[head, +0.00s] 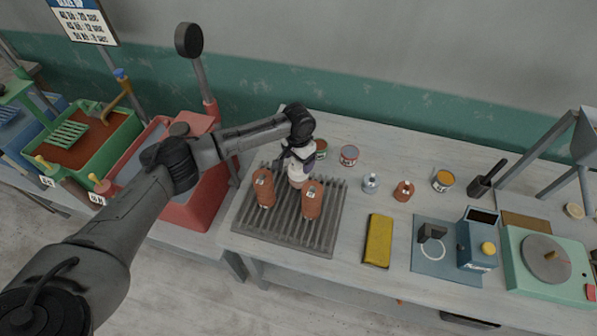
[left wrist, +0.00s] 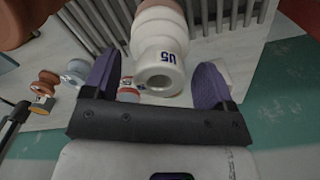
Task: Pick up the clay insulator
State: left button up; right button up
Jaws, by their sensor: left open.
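A pale white insulator (head: 297,174) marked U5 stands on the ribbed grey rack (head: 325,240). In the left wrist view the white insulator (left wrist: 160,52) lies between my left gripper's purple fingers (left wrist: 157,80), with a gap on each side. My left gripper (head: 296,156) is open and reaches it from the back in the head view. Two terracotta-coloured insulators stand on the rack in front, one to the left (head: 263,188) and one to the right (head: 312,200). The gripper hides part of the white one. My right gripper is not in view.
A yellow sponge-like block (head: 378,240) and a blue box (head: 477,240) lie further right. A red bin (head: 190,205) stands left.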

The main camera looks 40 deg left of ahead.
pick_arm(q)
jog(key=shift+f, duration=0.9)
jog(key=shift+c, duration=0.3)
jog(key=shift+r, duration=0.1)
jog(key=c, duration=1.2)
